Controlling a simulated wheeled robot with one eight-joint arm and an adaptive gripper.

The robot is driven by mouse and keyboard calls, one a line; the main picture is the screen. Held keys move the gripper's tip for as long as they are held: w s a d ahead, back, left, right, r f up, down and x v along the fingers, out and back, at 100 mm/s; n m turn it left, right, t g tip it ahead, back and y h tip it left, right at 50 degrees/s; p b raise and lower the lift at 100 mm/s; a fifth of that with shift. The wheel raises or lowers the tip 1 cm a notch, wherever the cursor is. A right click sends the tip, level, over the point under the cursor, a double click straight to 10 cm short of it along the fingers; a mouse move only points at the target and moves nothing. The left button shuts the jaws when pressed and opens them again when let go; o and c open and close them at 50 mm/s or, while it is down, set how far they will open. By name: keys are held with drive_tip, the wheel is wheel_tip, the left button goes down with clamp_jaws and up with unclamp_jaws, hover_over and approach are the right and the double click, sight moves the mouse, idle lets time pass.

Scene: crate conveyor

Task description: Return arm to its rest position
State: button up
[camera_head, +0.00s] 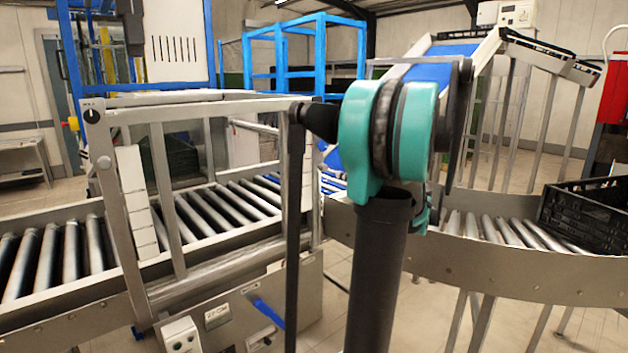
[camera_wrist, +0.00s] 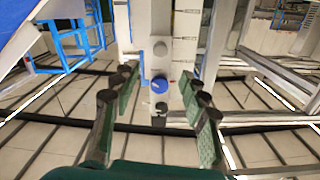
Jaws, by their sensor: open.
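My gripper (camera_wrist: 160,90) shows in the wrist view with its dark and green fingers spread wide apart. Nothing is between the fingers, and it is open and empty. Beyond them is a pale panel with a blue round knob, with a ceiling or wall of pale panels and dark beams around it. My arm (camera_head: 388,150) stands upright in the middle of the head view, with a teal joint on a dark tube. The gripper end cannot be made out in the head view.
A roller conveyor (camera_head: 215,243) with a metal frame (camera_head: 160,200) stands close on the left. A curved conveyor (camera_head: 500,272) lies on the right, with a black crate (camera_head: 592,215) on it. A blue belt incline (camera_head: 440,65) rises behind my arm. Bare floor shows between the conveyors.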

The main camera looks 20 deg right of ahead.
drive_tip(key=s+a+f+g, duration=0.45)
drive_tip(key=a+f, duration=0.45)
drive_tip(key=a, duration=0.3)
drive_tip(key=s+a+f+g, duration=0.4)
drive_tip(key=s+a+f, duration=0.1)
drive_tip(key=a+f, duration=0.5)
drive_tip(key=s+a+f+m+g+h, duration=0.1)
drive_tip(key=s+f+g+h, duration=0.1)
drive_tip(key=s+f, duration=0.4)
drive_tip(key=s+a+f+g+h, duration=0.2)
drive_tip(key=s+f+h, duration=0.2)
drive_tip(key=s, duration=0.7)
wheel_tip(320, 180, down, 2)
drive_tip(key=shift+s+f+m, duration=0.15)
drive_tip(key=shift+s+m, duration=0.1)
drive_tip(key=shift+m, duration=0.15)
drive_tip(key=shift+o, duration=0.4)
